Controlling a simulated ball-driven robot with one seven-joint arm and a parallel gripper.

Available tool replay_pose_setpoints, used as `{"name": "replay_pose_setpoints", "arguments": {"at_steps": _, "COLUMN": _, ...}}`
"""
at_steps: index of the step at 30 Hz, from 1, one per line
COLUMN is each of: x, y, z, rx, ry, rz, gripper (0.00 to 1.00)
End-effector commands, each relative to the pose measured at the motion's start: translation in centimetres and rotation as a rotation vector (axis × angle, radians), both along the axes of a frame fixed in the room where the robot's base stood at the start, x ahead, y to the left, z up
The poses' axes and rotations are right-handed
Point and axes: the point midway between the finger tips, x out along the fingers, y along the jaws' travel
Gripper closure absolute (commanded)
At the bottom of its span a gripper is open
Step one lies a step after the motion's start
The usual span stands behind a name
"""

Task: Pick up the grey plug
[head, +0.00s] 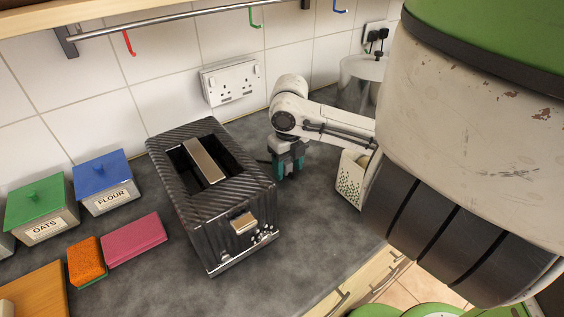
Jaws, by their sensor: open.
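My gripper (288,167) has teal fingertips and points down just above or at the grey worktop, right of the black toaster (212,190). It is open. I cannot make out a grey plug in this view; the space at and behind the fingers is partly hidden by them. A thin dark line, perhaps a cord (262,161), shows between the toaster and the gripper. A white double wall socket (231,82) is on the tiles behind, with nothing plugged in.
A green OATS tin (40,210), a blue FLOUR tin (104,183), an orange sponge (87,262) and a pink sponge (134,240) stand left of the toaster. A white patterned container (350,179) is close on the right. Worktop in front of the gripper is clear.

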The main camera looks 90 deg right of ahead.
Motion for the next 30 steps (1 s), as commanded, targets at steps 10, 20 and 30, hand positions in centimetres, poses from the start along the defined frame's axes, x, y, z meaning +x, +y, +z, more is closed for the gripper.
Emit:
{"name": "replay_pose_setpoints", "arguments": {"at_steps": 10, "x": -0.01, "y": -0.01, "z": 0.04, "rx": 0.000, "ry": 0.000, "rz": 0.000, "gripper": 0.69}}
{"name": "replay_pose_setpoints", "arguments": {"at_steps": 20, "x": 0.00, "y": -0.01, "z": 0.06, "rx": 0.000, "ry": 0.000, "rz": 0.000, "gripper": 0.95}}
{"name": "replay_pose_setpoints", "arguments": {"at_steps": 30, "x": 0.47, "y": -0.02, "z": 0.37, "rx": 0.000, "ry": 0.000, "rz": 0.001, "gripper": 0.95}}
